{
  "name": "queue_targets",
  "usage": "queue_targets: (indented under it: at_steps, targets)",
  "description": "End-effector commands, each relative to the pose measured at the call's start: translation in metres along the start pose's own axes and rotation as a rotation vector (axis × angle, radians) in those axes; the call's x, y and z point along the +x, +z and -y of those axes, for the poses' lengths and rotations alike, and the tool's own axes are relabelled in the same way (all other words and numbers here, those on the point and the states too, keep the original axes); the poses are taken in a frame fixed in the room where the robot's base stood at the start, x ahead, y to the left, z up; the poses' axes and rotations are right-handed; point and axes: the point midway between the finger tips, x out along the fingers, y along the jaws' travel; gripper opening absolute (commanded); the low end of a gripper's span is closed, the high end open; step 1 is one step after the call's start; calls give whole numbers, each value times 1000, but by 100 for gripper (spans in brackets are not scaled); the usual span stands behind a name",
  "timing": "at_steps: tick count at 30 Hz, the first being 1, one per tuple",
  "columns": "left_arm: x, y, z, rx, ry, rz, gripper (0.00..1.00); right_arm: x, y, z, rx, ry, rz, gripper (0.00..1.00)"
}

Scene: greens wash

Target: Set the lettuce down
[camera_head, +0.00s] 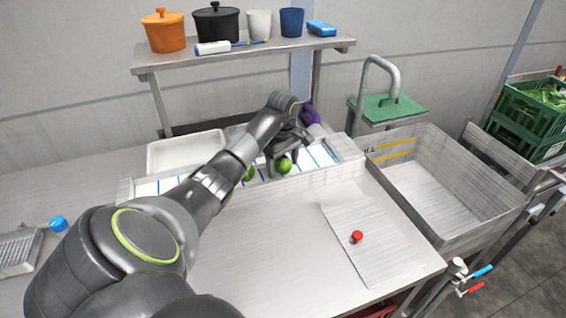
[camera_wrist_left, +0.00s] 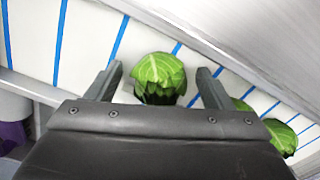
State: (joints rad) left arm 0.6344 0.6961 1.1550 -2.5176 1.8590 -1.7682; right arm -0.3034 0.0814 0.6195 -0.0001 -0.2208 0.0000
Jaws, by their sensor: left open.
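A green lettuce (camera_head: 284,165) rests in a long white tray with blue stripes (camera_head: 349,157) at the back of the counter. In the left wrist view the lettuce (camera_wrist_left: 158,78) sits between the two spread fingers of my left gripper (camera_wrist_left: 158,90), with a gap to each finger. In the head view my left gripper (camera_head: 285,150) is low over the tray, just above this lettuce. More lettuce (camera_head: 249,173) lies to the left in the same tray, partly hidden by my arm. It also shows in the left wrist view (camera_wrist_left: 283,137), partly behind the gripper. My right gripper is not in view.
A purple-ended object (camera_head: 309,115) stands right behind the gripper. An empty white tray (camera_head: 186,152) is at the back left. A deep sink (camera_head: 440,190) is on the right. A small red object (camera_head: 357,237) lies on the mostly clear front counter. A shelf (camera_head: 245,56) holds pots and cups.

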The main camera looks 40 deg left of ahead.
Motion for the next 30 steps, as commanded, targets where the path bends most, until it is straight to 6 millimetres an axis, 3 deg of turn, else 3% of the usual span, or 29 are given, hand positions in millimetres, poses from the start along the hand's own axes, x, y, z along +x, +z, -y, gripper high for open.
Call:
queue_targets:
  at_steps: [8, 14, 15, 18, 30]
  targets:
    - [-9, -1, -1, 0, 3, -2, 75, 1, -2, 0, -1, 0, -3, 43]
    - [-50, -1, -1, 1, 7, -4, 75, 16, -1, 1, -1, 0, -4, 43]
    - [-66, -1, 0, -1, 3, -2, 75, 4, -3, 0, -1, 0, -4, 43]
    - [-87, 0, 0, -1, 1, -1, 75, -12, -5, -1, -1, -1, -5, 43]
    - [-120, 0, 0, 0, 0, 0, 75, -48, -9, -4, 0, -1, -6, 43]
